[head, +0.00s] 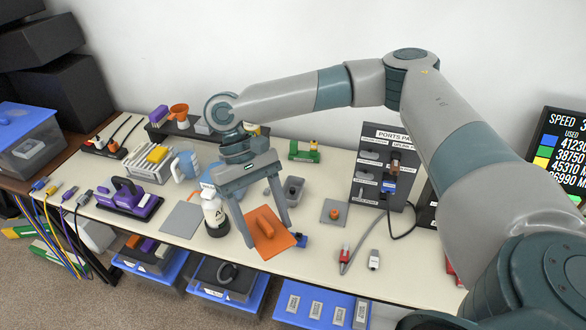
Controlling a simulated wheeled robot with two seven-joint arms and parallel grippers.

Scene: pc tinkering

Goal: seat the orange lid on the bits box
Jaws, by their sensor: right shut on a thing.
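The orange lid (284,243) is a flat square plate with a raised bar handle. My right gripper (267,230) points down and is shut on the orange lid, which sits tilted in the picture near the table's front edge. A small grey open box (293,189) stands on the table just behind the right finger and looks like the bits box. The lid is apart from it, nearer the front edge. Whether the lid touches the table is hard to tell. My left gripper is not in view.
A white bottle (214,212) stands close left of my right gripper. A grey square pad (184,220) lies farther left, and another pad with an orange knob (334,212) lies right. The ports panel (385,165) stands upright behind. A small blue part (300,240) lies beside the lid.

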